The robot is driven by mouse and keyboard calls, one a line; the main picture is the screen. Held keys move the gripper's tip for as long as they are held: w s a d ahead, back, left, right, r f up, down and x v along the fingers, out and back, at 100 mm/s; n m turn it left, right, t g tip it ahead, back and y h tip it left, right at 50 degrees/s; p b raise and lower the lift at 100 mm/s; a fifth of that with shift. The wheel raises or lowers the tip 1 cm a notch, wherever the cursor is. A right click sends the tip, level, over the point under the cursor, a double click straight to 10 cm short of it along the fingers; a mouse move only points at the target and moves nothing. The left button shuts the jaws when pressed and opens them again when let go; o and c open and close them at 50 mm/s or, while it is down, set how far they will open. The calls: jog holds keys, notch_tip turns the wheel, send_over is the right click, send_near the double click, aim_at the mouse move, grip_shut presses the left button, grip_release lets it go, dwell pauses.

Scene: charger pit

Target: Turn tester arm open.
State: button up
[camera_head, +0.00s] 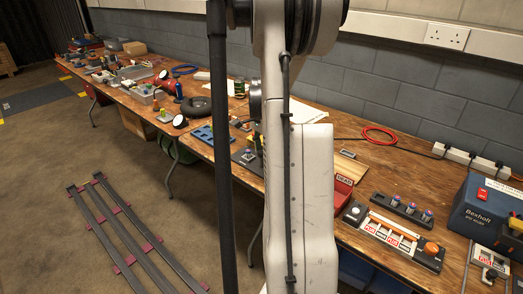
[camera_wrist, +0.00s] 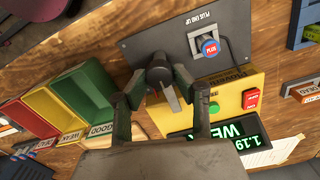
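In the wrist view, the tester is a yellow box (camera_wrist: 232,88) with a green button, a red button and a dark display (camera_wrist: 222,135) showing green text, "1.19" and part of a word. Its grey plate (camera_wrist: 237,22) reads "PLUG END UP" and holds a blue and red battery cell (camera_wrist: 210,47) in a slot. The tester arm (camera_wrist: 158,74) appears as a dark round hub with a short grey lever. My gripper (camera_wrist: 157,84) is open, with one finger on each side of the hub and lever; contact is unclear. In the head view my arm hides most of the tester area.
Green, yellow and red bins (camera_wrist: 92,82) stand left of the tester in the wrist view, with labels such as "GOOD" and "WEAK". In the head view, a charger tray (camera_head: 392,232) and a blue Bexholt unit (camera_head: 478,212) sit to the right on the wooden bench (camera_head: 400,163).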

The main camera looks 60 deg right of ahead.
jog(key=o, duration=0.5)
jog(key=shift+c, duration=0.2)
notch_tip(320, 180, up, 12)
dwell(0.4)
